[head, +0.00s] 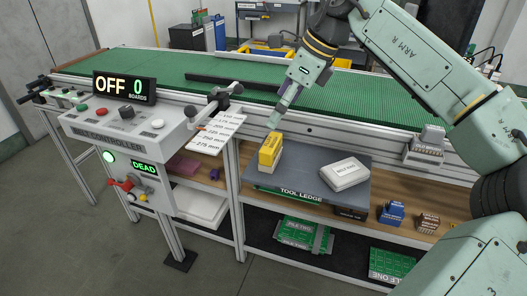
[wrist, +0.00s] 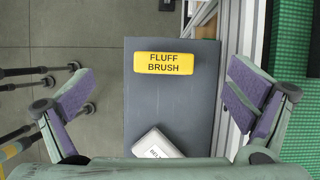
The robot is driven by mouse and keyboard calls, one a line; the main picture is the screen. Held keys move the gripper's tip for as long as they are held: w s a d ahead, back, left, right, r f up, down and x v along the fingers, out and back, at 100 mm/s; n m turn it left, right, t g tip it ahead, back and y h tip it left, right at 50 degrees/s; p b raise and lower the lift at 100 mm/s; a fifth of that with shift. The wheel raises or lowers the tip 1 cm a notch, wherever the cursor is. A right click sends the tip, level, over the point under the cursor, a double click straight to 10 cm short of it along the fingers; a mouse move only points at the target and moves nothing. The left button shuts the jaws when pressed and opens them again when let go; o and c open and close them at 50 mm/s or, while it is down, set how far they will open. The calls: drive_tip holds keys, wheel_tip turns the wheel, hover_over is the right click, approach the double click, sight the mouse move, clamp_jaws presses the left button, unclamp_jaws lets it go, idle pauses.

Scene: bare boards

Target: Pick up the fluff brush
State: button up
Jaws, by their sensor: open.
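The fluff brush (head: 270,151) is a yellow block with a paler lower part, standing at the left end of the grey tool ledge (head: 304,171). In the wrist view the fluff brush (wrist: 163,63) lies crosswise on the ledge, its label reading upright, ahead of and between my fingers. My gripper (head: 276,118) is above the brush in the head view, apart from it. In the wrist view my gripper (wrist: 160,105) is open and empty, with purple pads spread wide to either side.
A white labelled block (head: 345,173) lies on the ledge to the right of the brush. A green conveyor (head: 330,105) and its metal frame run behind. A controller box (head: 125,125) with levers stands left. Blue and brown blocks sit on the shelf at right.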

sight(272, 142)
drive_tip(key=shift+h, duration=0.3)
drive_tip(key=x, duration=0.3)
drive_tip(key=d+p+x, duration=0.1)
drive_tip(key=x, duration=0.6)
drive_tip(key=shift+d+f, duration=0.35)
drive_tip(key=shift+d, duration=0.05)
drive_tip(key=shift+c, duration=0.3)
drive_tip(key=c, duration=1.2)
